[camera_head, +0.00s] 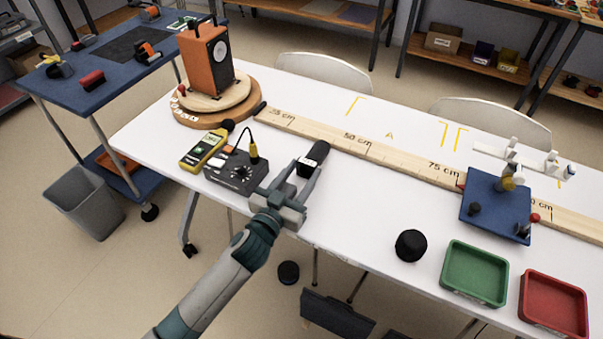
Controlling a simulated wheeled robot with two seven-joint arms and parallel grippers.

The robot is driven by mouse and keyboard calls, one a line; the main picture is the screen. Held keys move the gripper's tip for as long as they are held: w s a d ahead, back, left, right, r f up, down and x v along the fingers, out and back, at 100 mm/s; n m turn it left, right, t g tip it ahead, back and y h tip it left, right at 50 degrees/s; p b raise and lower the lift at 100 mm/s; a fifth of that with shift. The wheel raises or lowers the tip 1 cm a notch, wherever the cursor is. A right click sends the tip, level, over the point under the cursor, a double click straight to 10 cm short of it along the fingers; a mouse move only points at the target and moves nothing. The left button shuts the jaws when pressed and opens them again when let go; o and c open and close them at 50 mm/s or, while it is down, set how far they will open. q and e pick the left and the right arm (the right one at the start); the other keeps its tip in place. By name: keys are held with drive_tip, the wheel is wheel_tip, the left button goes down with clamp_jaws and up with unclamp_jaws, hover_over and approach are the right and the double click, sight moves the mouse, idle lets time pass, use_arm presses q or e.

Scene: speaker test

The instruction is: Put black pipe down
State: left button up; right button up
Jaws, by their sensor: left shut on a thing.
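The black pipe (318,152) is a short dark cylinder, tilted, at the fingertips of my left gripper (307,168). My left gripper is shut on it, over the white table (345,215) in front of the wooden ruler. The fingers hide the pipe's near end, and I cannot tell whether the pipe touches the table. My right gripper is not in view.
A black control box (233,174) and yellow meter (202,150) lie left of my gripper. The wooden rail (380,153) runs behind. A black round thing (410,245), green tray (474,274), red tray (553,304) and blue stand (490,205) are right. Table is clear between.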

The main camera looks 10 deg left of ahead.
use_arm(q)
drive_tip(key=shift+f, duration=0.1)
drive_tip(key=o, duration=0.7)
drive_tip(key=shift+f, duration=0.1)
drive_tip(key=o, duration=0.4)
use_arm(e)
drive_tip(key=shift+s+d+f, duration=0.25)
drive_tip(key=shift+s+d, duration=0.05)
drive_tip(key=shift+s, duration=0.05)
